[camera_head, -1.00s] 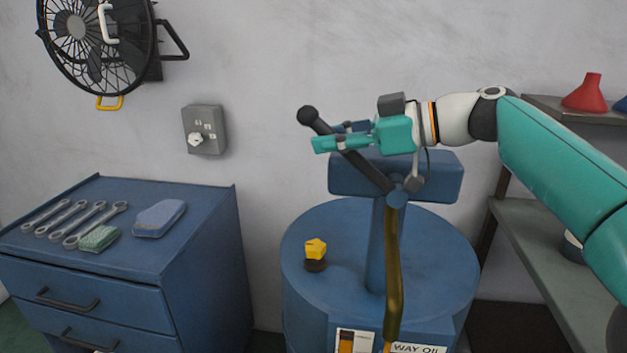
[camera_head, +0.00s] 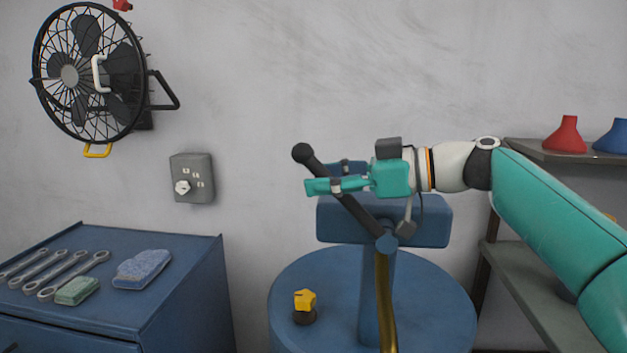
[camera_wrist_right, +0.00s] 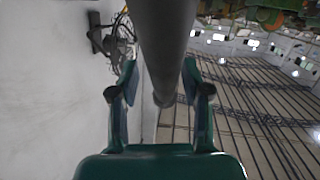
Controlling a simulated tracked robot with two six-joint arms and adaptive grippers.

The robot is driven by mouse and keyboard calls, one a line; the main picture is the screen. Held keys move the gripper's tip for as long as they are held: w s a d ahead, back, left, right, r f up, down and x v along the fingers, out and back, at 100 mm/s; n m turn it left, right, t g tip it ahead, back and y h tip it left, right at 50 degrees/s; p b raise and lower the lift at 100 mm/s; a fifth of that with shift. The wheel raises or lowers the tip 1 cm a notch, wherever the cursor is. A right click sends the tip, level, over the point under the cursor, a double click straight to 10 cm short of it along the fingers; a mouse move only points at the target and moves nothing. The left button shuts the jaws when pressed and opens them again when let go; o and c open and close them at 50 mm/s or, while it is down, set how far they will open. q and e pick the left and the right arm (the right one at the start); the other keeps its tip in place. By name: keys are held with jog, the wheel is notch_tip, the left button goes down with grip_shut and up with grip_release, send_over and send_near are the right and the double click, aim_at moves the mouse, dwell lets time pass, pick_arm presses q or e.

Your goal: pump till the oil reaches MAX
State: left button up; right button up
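The pump lever (camera_head: 358,211) is a dark bar with a round black knob (camera_head: 303,153), slanting up and left from its pivot on the blue oil pump (camera_head: 377,315). My right gripper (camera_head: 336,178) reaches in from the right and has one finger on each side of the lever, below the knob. In the right wrist view the bar (camera_wrist_right: 165,35) runs between the two fingers (camera_wrist_right: 160,75), and their pads appear to press against it. The oil gauge and its MAX mark are out of view below the picture. My left gripper is not in view.
A yellow cap (camera_head: 305,300) sits on the drum top. A wall fan (camera_head: 90,75) and switch box (camera_head: 192,178) hang behind. A shelf (camera_head: 560,152) with funnels is right.

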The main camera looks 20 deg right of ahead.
jog(key=v, duration=1.2)
dwell(1.0)
